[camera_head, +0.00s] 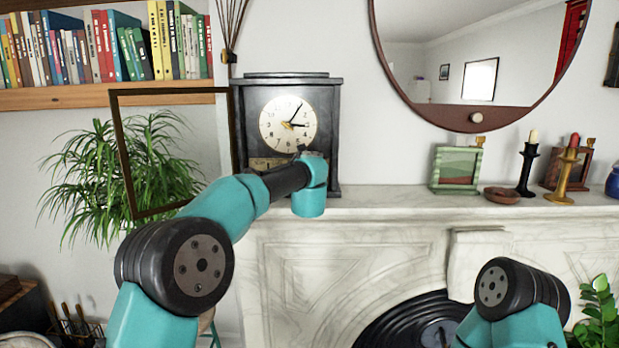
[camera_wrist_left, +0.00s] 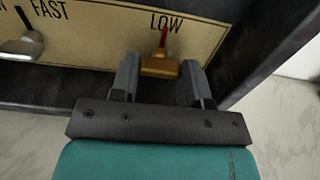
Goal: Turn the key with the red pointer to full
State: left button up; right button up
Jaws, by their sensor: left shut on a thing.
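The black mantel clock (camera_head: 240,120) has its framed glass door (camera_head: 120,150) swung open to the left. Its cream label plate (camera_wrist_left: 100,35) shows in the left wrist view. A brass key (camera_wrist_left: 160,67) sits below the word LOW, and its red pointer (camera_wrist_left: 164,36) points up at LOW. A grey key (camera_wrist_left: 28,43) sits by the word FAST. My left gripper (camera_wrist_left: 158,76) is shut on the brass key, one finger on each side. My right gripper is out of view.
The clock stands on the white marble mantel (camera_head: 380,203). A green picture frame (camera_head: 457,168), a small bowl (camera_head: 501,195) and candlesticks (camera_head: 527,168) stand to the right. A plant (camera_head: 85,185) is behind the open door. The mantel between clock and green frame is clear.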

pick_arm(q)
jog(key=shift+m, duration=0.3)
jog(key=shift+c, duration=0.3)
jog(key=shift+m, duration=3.2)
jog(key=o, duration=0.9)
jog(key=shift+s, duration=0.1)
jog(key=s, duration=1.7)
jog(key=shift+s+a, duration=0.1)
jog(key=shift+s, duration=0.05)
